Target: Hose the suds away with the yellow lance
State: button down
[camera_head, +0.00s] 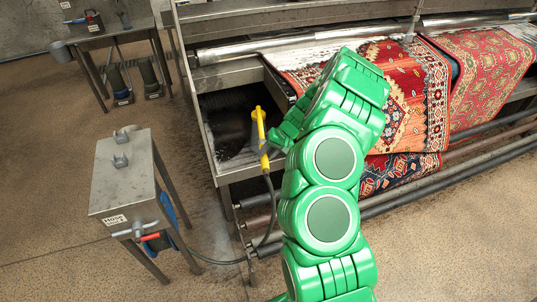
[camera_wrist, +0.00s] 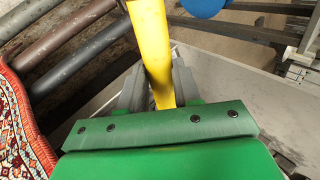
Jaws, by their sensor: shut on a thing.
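The yellow lance (camera_head: 261,135) stands near the left end of the metal washing frame, with a dark hose running down from its lower end. My gripper (camera_head: 275,146) is at the lance from its right side, and the green arm hides part of it. In the wrist view my gripper (camera_wrist: 158,92) has its grey fingers closed on the yellow lance (camera_wrist: 149,40). A patterned red rug (camera_head: 402,85) hangs over the frame. Whitish suds (camera_head: 322,52) show on the rug near the roller, partly hidden behind my arm.
A metal side table (camera_head: 123,170) with a red-handled tap stands at the left, the black hose (camera_head: 225,262) running from it along the floor. A second table (camera_head: 108,28) is at the upper left. A second rug (camera_head: 487,65) hangs at the right. Open floor lies between the tables.

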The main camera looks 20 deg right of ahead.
jog(key=shift+w, duration=2.3)
jog(key=shift+r, duration=0.1)
dwell(0.3)
